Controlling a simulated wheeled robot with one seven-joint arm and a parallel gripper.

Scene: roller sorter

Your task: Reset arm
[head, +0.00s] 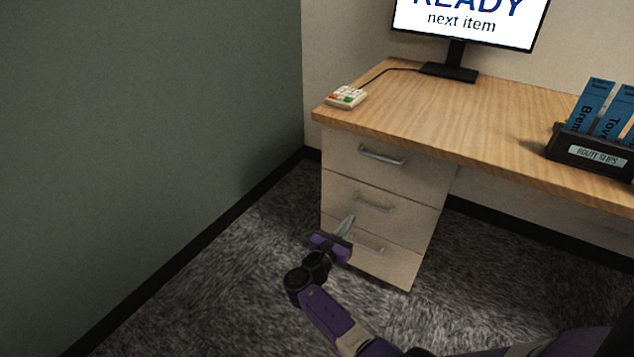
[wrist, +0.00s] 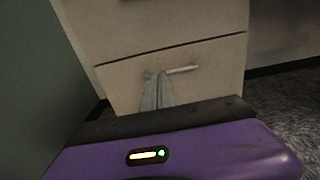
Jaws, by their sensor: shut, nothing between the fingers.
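My gripper (head: 346,226) is purple and black with grey fingers, low in front of the desk's drawer unit in the head view. In the wrist view my gripper (wrist: 158,80) points at a drawer front, its fingertips together and empty. The fingertips overlap the left end of a drawer handle (wrist: 182,69) in that picture; I cannot tell whether they touch it. My arm reaches in from the bottom of the head view, bent, with purple links.
The wooden desk (head: 480,125) has a drawer unit with three handles, all drawers looking closed. A green wall (head: 150,130) is left; carpet (head: 215,285) is clear.

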